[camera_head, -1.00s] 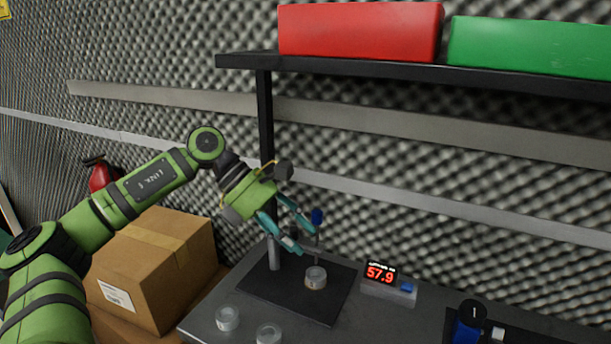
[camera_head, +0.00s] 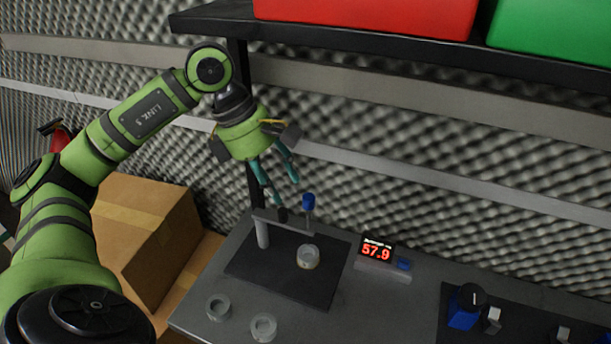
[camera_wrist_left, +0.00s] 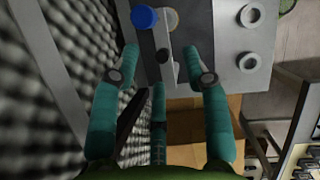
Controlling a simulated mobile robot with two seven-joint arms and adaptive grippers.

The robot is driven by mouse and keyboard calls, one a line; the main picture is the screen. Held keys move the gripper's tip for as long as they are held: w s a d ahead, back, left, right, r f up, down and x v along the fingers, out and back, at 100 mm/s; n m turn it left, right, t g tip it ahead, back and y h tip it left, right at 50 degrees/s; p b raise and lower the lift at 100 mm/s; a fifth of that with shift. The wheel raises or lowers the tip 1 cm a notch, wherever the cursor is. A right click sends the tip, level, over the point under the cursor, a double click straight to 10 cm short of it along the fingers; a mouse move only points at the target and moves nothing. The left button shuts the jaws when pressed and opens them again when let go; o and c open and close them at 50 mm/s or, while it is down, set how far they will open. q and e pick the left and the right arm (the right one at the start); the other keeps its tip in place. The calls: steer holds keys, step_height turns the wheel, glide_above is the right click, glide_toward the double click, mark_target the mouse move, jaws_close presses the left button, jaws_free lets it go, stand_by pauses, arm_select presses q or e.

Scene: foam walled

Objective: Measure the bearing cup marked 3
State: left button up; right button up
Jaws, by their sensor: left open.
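My left gripper (camera_head: 278,193) is open and empty, above the measuring stand. The stand's base plate (camera_head: 260,272) is dark, with a grey post (camera_head: 262,233), a short arm and a blue-topped plunger (camera_head: 308,201). One bearing cup (camera_head: 308,257) sits on the plate under the plunger. Two more cups, a left one (camera_head: 218,307) and a nearer one (camera_head: 263,327), stand on the bench in front of the plate. I cannot read the marks on the cups. A display (camera_head: 376,252) reads 57.9. The wrist view shows the blue knob (camera_wrist_left: 144,17) beyond the open fingers (camera_wrist_left: 163,92). My right gripper is not in view.
A blue device with a black knob (camera_head: 467,307) stands on a dark panel at the right. A cardboard box (camera_head: 150,235) is left of the bench. A shelf (camera_head: 330,40) with red and green boxes hangs above. A foam wall is behind.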

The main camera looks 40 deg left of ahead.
mark_target(307, 195)
arm_select(q)
steer(key=d, duration=0.1)
steer(key=w+d+p, duration=0.1)
steer(key=d, duration=0.1)
steer(key=shift+w+d+r+p, duration=0.1)
steer(key=shift+w+r+p, duration=0.2)
steer(key=shift+w, duration=0.05)
steer(key=shift+d+x, duration=0.2)
steer(key=shift+x, duration=1.05)
steer(key=shift+w+f, duration=0.2)
steer(key=shift+f, duration=0.35)
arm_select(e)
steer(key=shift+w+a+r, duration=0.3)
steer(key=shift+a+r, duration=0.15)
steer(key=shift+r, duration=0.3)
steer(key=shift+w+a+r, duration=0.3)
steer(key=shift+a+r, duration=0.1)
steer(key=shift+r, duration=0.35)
arm_select(q)
steer(key=shift+d, duration=0.1)
steer(key=c, duration=0.9)
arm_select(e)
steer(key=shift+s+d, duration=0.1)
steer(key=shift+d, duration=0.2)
